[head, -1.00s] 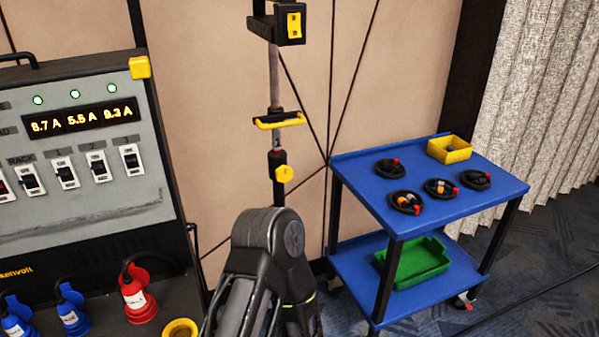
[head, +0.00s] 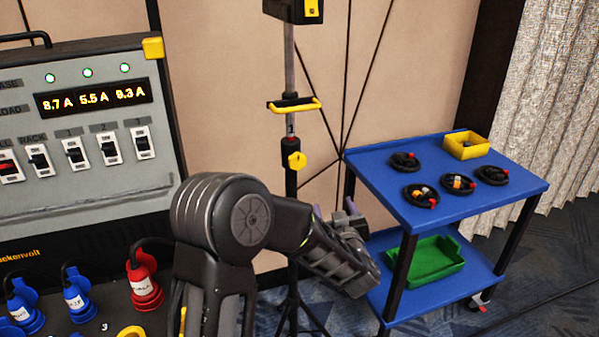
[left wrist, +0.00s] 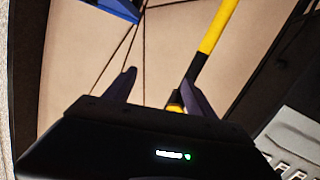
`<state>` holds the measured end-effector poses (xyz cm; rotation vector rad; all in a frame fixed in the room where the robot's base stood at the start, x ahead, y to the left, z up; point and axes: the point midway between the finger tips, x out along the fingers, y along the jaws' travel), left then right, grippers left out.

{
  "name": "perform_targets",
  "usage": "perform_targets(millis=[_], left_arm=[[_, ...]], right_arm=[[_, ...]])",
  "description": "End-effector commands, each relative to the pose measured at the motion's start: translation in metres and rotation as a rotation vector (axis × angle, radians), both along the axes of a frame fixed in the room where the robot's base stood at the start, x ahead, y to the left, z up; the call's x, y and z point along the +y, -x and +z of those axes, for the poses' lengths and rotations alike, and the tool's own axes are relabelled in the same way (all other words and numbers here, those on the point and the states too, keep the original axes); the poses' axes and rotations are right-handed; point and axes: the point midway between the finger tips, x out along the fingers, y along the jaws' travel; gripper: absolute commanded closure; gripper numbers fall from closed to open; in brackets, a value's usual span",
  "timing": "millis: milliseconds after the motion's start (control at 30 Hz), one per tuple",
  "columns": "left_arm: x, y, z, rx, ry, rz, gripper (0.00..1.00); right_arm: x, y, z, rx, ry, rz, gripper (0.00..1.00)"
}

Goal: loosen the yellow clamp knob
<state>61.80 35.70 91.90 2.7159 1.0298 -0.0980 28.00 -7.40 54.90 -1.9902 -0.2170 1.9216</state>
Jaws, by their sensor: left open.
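The yellow clamp knob (head: 297,160) sits on the dark collar of an upright stand pole (head: 290,75), below a yellow handle (head: 295,105). My left gripper (head: 335,210) is right of the pole and lower than the knob in the head view, clear of it in the picture. In the left wrist view its two fingers (left wrist: 158,88) are apart with nothing held between them. A yellow piece (left wrist: 174,102) shows beside the right finger, partly hidden; I cannot tell whether it is the knob. A yellow bar (left wrist: 218,28) with a black end runs up behind that finger.
A blue cart (head: 447,205) stands at the right with coiled cables, a yellow bin (head: 466,145) and a green tray (head: 420,268). A power panel (head: 75,150) with switches and plugs is at the left. The stand's dark legs spread on the carpet.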

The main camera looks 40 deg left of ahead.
Motion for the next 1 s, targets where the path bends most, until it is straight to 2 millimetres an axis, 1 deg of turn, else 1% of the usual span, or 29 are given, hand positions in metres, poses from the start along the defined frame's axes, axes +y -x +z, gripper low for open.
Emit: perform_targets(millis=[33,100,133,200,300,533,667,767,1000], left_arm=[[0.018,0.006,0.029,-0.061,-0.024,0.082,0.36],[0.037,0.017,0.058,-0.110,-0.047,0.175,0.36],[0.042,0.021,0.067,-0.124,-0.054,0.203,0.36],[0.050,0.028,0.079,-0.143,-0.063,0.246,0.36],[0.053,0.030,0.084,-0.148,-0.066,0.264,0.36],[0.053,0.030,0.083,-0.146,-0.066,0.260,0.36],[0.057,0.027,0.082,-0.146,-0.066,0.261,0.36],[0.065,0.021,0.082,-0.145,-0.066,0.261,0.36],[0.095,0.001,0.083,-0.145,-0.066,0.262,0.36]], right_arm=[[0.000,0.000,-0.006,0.000,0.000,0.000,0.64],[0.000,0.000,-0.008,0.000,0.000,0.000,0.64],[0.000,0.000,-0.009,0.000,0.000,0.000,0.64],[0.000,0.000,-0.009,-0.001,0.000,0.000,0.64],[0.000,0.000,-0.009,-0.001,0.000,0.000,0.64],[0.000,0.000,-0.008,-0.001,0.000,0.000,0.64],[0.000,0.000,-0.007,-0.001,0.000,0.000,0.64],[0.000,0.000,-0.006,-0.001,0.000,0.000,0.64],[0.000,0.000,-0.001,-0.001,0.000,0.000,0.64]])
